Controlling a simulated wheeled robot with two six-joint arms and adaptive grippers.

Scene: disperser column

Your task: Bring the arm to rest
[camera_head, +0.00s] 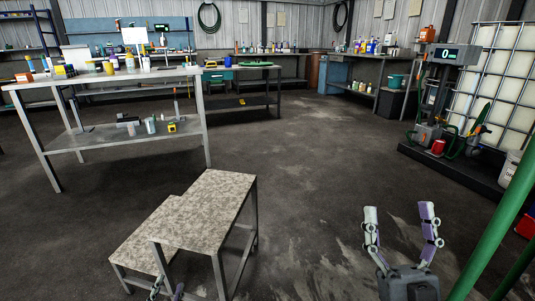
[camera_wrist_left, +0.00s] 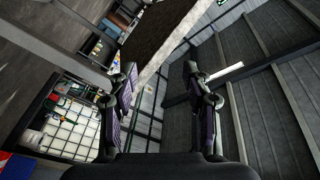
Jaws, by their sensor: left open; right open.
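My right gripper (camera_head: 399,212) stands upright at the bottom right of the head view, with its two fingers spread and nothing between them. Dark floor lies behind it. My left gripper (camera_head: 167,290) shows only as fingertips at the bottom edge of the head view, in front of the grey stepped stand (camera_head: 207,203). I cannot tell whether it touches the stand. In the left wrist view my left gripper (camera_wrist_left: 160,75) has its fingers apart and holds nothing. That view is strongly tilted.
A metal workbench (camera_head: 120,76) with bottles and tools stands at the left. A scale column (camera_head: 443,95) and a white caged tank (camera_head: 505,75) stand at the right. A green pole (camera_head: 500,220) rises close to the right gripper. The middle floor is clear.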

